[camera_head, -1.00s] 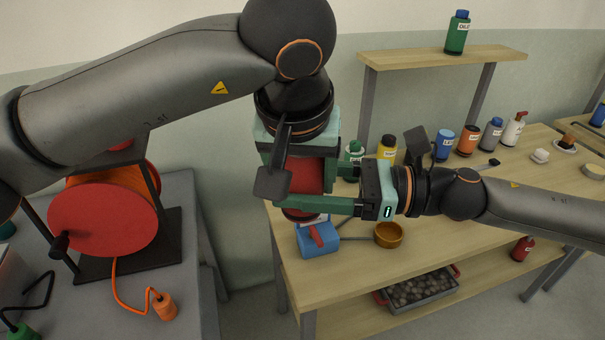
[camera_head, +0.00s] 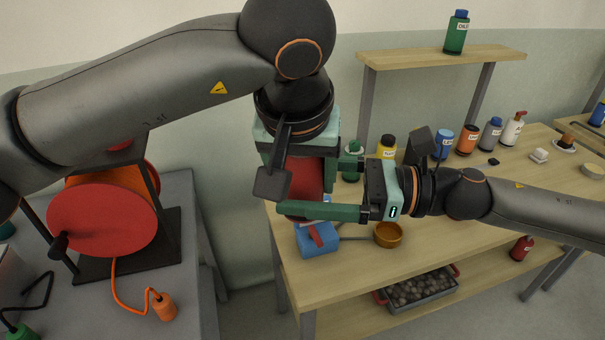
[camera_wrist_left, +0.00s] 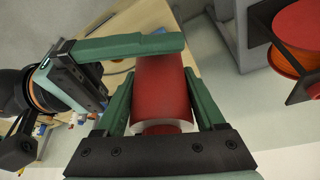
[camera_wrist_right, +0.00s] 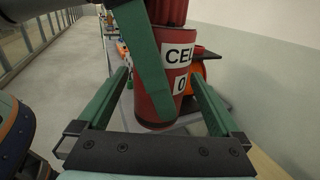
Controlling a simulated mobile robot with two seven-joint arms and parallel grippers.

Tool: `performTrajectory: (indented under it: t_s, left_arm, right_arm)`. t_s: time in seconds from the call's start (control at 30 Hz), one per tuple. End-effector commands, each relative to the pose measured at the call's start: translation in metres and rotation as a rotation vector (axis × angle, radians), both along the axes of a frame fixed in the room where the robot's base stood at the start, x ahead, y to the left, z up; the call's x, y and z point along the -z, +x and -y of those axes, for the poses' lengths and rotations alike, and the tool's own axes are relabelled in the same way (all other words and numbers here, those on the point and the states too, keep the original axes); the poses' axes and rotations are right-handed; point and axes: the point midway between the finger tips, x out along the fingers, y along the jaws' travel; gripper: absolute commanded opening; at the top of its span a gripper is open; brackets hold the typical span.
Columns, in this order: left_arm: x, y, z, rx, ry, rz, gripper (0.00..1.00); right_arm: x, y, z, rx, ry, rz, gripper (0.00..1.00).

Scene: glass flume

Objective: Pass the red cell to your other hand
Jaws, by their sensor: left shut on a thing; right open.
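The red cell (camera_head: 307,174) is a red cylinder with a white label reading "CEL" and "0" in the right wrist view (camera_wrist_right: 178,70). My left gripper (camera_head: 304,165) points down and is shut on it, its fingers along both sides in the left wrist view (camera_wrist_left: 160,85). The cell hangs roughly upright above the workbench. My right gripper (camera_head: 312,190) comes in from the right, open, with its fingers spread on either side of the cell's lower part. In the right wrist view the cell shows between and beyond its fingers. One right finger hides part of the cell's lower end.
A blue box with a red lever (camera_head: 317,240) and an orange bowl (camera_head: 388,235) stand on the wooden bench (camera_head: 440,238) below. Several bottles stand at the back, under a shelf (camera_head: 440,57). A red cable reel (camera_head: 103,220) stands on the grey table at left.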

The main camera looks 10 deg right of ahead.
Motion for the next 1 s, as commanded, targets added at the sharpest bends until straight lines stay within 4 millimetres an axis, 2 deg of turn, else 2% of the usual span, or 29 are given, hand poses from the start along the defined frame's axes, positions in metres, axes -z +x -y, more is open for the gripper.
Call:
performTrajectory:
  t_s: [0.4, 0.6, 0.73, 0.83, 0.97, 1.0]
  left_arm:
    - [0.000, 0.000, 0.000, 0.000, 0.000, 0.001, 0.07]
    - [0.000, 0.000, 0.000, -0.001, -0.001, 0.001, 0.07]
    - [0.000, 0.000, 0.000, -0.001, -0.001, 0.001, 0.07]
    - [0.000, 0.000, 0.000, -0.001, -0.001, 0.001, 0.07]
    - [0.000, 0.000, 0.000, -0.001, -0.001, 0.001, 0.07]
    - [0.000, 0.000, 0.000, -0.001, -0.001, 0.001, 0.07]
  right_arm:
    - [0.002, -0.024, 0.072, 0.004, -0.005, -0.004, 1.00]
    - [0.001, -0.033, 0.097, 0.001, -0.005, -0.002, 1.00]
    - [0.001, -0.036, 0.104, 0.000, 0.000, -0.005, 1.00]
    - [0.008, -0.033, 0.102, 0.001, 0.028, -0.069, 1.00]
    - [0.037, -0.021, 0.088, 0.016, 0.135, -0.312, 1.00]
    - [0.050, -0.017, 0.082, 0.027, 0.186, -0.427, 1.00]
